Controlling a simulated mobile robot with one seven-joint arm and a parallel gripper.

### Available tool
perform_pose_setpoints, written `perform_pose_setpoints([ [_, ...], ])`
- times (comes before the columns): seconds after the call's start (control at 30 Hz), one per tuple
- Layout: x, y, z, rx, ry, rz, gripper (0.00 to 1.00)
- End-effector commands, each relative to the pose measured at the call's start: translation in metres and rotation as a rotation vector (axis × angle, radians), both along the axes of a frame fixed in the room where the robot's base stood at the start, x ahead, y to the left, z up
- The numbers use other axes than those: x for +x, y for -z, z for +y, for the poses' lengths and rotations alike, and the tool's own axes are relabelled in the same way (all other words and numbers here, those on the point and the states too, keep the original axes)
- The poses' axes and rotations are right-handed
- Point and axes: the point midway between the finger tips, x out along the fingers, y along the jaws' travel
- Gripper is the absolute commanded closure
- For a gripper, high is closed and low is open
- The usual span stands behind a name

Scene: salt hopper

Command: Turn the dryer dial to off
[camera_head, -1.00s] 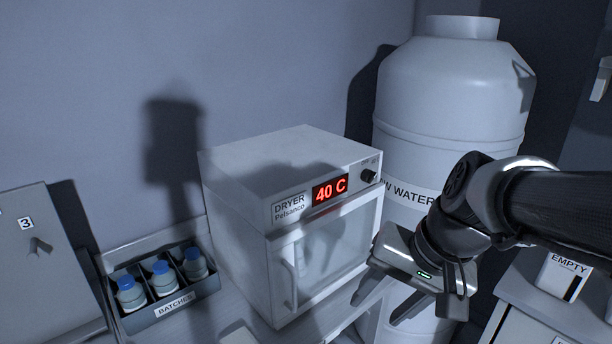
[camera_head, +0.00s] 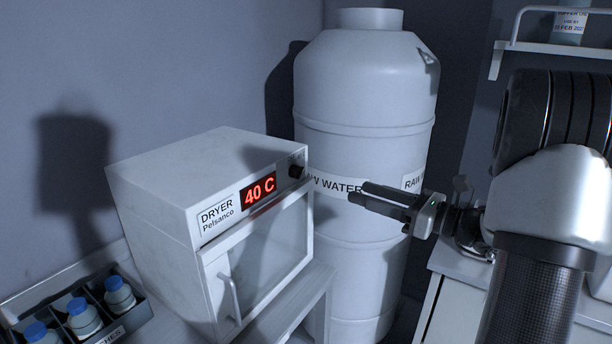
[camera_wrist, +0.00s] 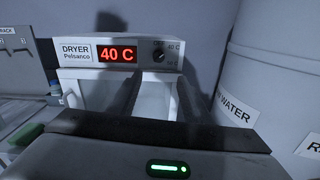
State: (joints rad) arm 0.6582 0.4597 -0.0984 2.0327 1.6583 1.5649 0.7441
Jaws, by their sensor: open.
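The white dryer (camera_head: 150,195) stands on a bench, its red display (camera_head: 258,190) reading 40 C. Its black dial (camera_head: 297,172) is at the right end of the front panel. In the wrist view the dial (camera_wrist: 160,56) sits below an OFF mark, with a 40 C mark at upper right and another mark at lower right. Its pointer is too small to read surely. My gripper (camera_head: 358,194) is open and empty, to the right of the dial and apart from it, fingers pointing left toward the dryer. In the wrist view the fingers (camera_wrist: 158,85) reach up below the dial.
A large white raw water tank (camera_head: 365,90) stands behind and right of the dryer, close behind my gripper. A batch tray (camera_head: 135,318) with blue-capped bottles is at lower left. The dryer door handle (camera_head: 231,298) projects at the front. A shelf (camera_head: 565,48) is at upper right.

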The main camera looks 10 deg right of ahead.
Motion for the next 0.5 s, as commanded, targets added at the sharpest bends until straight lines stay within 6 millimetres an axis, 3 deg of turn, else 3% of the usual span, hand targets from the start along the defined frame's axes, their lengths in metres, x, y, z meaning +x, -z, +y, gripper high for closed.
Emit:
perform_pose_setpoints([
  [0.5, 0.076, -0.001, 0.076, -0.005, -0.009, 0.001, 0.55],
])
